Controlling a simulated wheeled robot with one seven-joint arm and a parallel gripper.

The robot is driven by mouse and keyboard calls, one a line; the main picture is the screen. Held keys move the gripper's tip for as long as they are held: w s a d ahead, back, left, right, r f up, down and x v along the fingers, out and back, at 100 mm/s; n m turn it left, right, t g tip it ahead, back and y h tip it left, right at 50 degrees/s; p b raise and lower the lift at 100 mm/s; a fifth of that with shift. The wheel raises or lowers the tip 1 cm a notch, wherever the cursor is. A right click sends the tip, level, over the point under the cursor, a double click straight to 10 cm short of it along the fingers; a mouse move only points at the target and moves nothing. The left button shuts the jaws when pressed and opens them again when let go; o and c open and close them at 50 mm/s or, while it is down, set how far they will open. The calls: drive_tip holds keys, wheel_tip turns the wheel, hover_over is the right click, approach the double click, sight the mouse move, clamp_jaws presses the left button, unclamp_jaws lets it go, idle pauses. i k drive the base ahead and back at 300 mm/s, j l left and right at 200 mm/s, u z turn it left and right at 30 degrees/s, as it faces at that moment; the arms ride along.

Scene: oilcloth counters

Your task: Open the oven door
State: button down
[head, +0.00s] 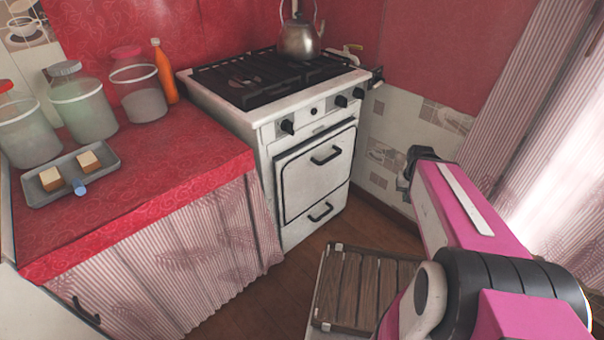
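The white oven (268,134) stands at the back centre against the red wall. Its oven door (310,180) is shut, flush with the front, and has a dark bar handle (325,156) near its top. Below it is a shut lower panel (312,222) with its own dark handle. My pink arm (452,205) rises from the lower right, to the right of the oven and apart from the door. Its far end is a dark joint, and I see no gripper fingers.
A kettle (299,40) stands on the black hob grates. A red-covered counter (190,165) at left holds jars, an orange bottle (165,72) and a grey tray (107,171). A slatted wooden surface (365,285) lies before the oven at lower centre. Some brown floor shows between.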

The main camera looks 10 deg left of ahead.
sight(305, 176)
drive_tip(key=u, duration=0.95)
drive_tip(key=k+j+z, duration=0.15)
drive_tip(key=j+z, duration=0.15)
drive_tip(key=j, duration=0.1)
